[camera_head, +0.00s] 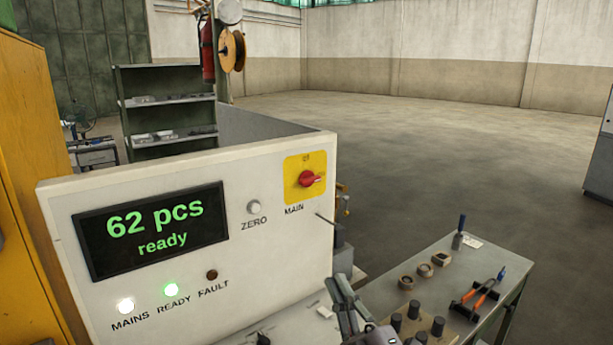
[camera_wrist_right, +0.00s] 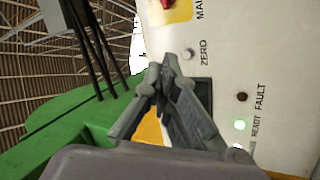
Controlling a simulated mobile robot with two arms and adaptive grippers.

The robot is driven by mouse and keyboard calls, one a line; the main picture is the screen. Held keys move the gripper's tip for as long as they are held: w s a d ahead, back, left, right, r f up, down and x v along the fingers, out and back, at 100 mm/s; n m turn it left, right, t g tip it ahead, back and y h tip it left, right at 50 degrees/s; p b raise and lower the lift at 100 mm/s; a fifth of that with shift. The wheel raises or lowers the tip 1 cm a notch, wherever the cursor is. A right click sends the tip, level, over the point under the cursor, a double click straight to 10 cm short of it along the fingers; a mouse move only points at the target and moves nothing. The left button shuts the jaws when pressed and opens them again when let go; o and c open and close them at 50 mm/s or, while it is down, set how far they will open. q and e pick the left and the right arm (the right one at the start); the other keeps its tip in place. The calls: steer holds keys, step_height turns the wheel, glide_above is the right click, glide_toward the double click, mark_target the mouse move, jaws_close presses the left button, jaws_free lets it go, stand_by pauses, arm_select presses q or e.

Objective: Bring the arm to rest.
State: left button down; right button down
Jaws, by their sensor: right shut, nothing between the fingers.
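My right gripper (camera_head: 347,302) shows at the bottom of the head view, in front of the lower right part of the white control panel (camera_head: 290,235). Its fingers are together and hold nothing. In the right wrist view the gripper (camera_wrist_right: 170,70) points at the panel near the ZERO button (camera_wrist_right: 188,54). I cannot tell the gap between its fingertips and the panel. My left gripper is in neither view.
The panel's display (camera_head: 150,230) reads "62 pcs ready", with the MAINS and READY lamps lit. A red main switch (camera_head: 310,179) sits on a yellow plate. A bench (camera_head: 505,268) with tongs (camera_head: 480,293) and dark cylinders stands at right. Open floor (camera_head: 440,150) lies beyond.

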steer(key=s+d+f+m+g+h, duration=0.3)
steer(key=d+f+m+g+h, duration=0.1)
steer(key=d+f+m+h, duration=0.35)
steer(key=s+d+f+m+g+h, duration=0.3)
steer(key=s+d+f+m+h, duration=0.15)
steer(key=d+f+m, duration=0.4)
steer(key=s+a+f+n+g+y, duration=0.1)
steer(key=s+f+g+y, duration=0.1)
steer(key=s+f+g, duration=0.65)
steer(key=s+a+f+g+y, duration=0.15)
steer(key=s+f, duration=0.45)
steer(key=s, duration=0.7)
step_height(320, 180, down, 26)
steer(key=f+g+b, duration=0.1)
steer(key=g+b, duration=0.1)
steer(key=s+d+f+b, duration=0.1)
steer(key=s+d+f, duration=0.1)
steer(key=s+f, duration=0.6)
steer(key=s+d+f+g, duration=0.1)
steer(key=s+d+f, duration=0.1)
steer(key=s+f, duration=0.7)
step_height(320, 180, down, 2)
steer(key=shift+s+f+b, duration=0.1)
steer(key=shift+s+b, duration=0.15)
steer(key=shift+b, duration=0.1)
